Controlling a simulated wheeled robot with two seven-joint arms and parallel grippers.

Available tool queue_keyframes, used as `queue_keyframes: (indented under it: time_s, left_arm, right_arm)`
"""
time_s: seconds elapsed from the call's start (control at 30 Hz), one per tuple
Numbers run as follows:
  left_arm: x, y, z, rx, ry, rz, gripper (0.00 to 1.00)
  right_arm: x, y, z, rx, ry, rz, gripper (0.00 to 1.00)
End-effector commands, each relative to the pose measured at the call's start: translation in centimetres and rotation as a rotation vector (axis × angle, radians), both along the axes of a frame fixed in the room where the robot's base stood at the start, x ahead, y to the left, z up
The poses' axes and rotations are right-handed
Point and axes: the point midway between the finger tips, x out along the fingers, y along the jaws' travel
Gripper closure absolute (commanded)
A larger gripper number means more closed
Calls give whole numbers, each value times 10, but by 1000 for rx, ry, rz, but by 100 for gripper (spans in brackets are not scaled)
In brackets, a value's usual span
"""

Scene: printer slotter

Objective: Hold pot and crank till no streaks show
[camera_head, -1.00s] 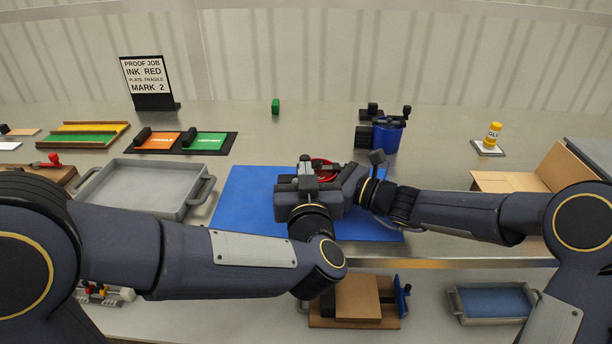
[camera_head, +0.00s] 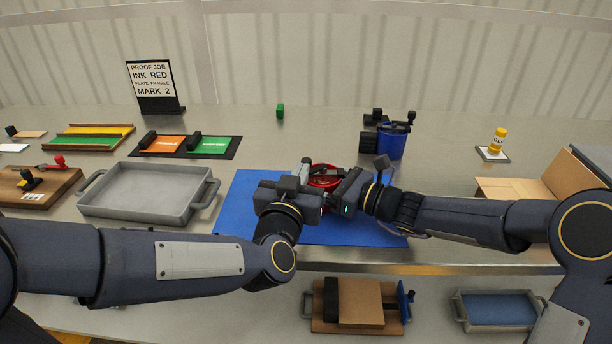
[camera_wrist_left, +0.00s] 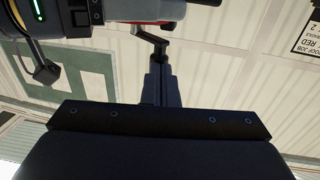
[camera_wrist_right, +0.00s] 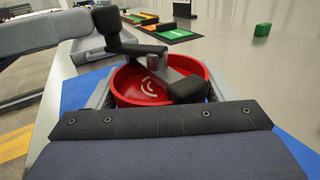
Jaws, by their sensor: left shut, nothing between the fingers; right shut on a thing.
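A red pot (camera_head: 325,176) stands on the blue mat (camera_head: 240,195), partly hidden by my grippers in the head view. In the right wrist view the pot (camera_wrist_right: 200,68) is open on top, with pale curved streaks (camera_wrist_right: 150,88) on the red inside. A dark crank (camera_wrist_right: 135,47) with an upright handle (camera_wrist_right: 106,22) crosses its top. My right gripper (camera_head: 345,188) is shut on the pot, a finger on either side. My left gripper (camera_head: 312,203) is shut and empty, on the near left side of the pot; its fingers (camera_wrist_left: 158,85) are closed together in the left wrist view.
A grey tray (camera_head: 150,215) lies left, an open cardboard box (camera_head: 520,188) and glue bottle (camera_head: 498,140) right. A sign (camera_head: 153,85) reads INK RED, MARK 2. A green block (camera_head: 280,111) stands behind.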

Motion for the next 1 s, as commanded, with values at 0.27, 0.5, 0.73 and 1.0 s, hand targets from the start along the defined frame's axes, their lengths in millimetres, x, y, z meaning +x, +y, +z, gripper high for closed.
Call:
queue_keyframes:
  time_s: [0.27,0.5,0.73,1.0]
  left_arm:
    - [11,16,0,-1,-1,-193,100]
    - [22,25,0,2,-2,-354,100]
    - [32,31,1,4,-5,-510,100]
    - [46,35,1,4,-6,-706,100]
  right_arm:
    - [-1,1,1,2,-3,5,62]
    - [-1,2,1,2,-3,5,62]
    - [-1,2,1,2,-3,5,62]
    - [-1,2,1,1,-3,5,62]
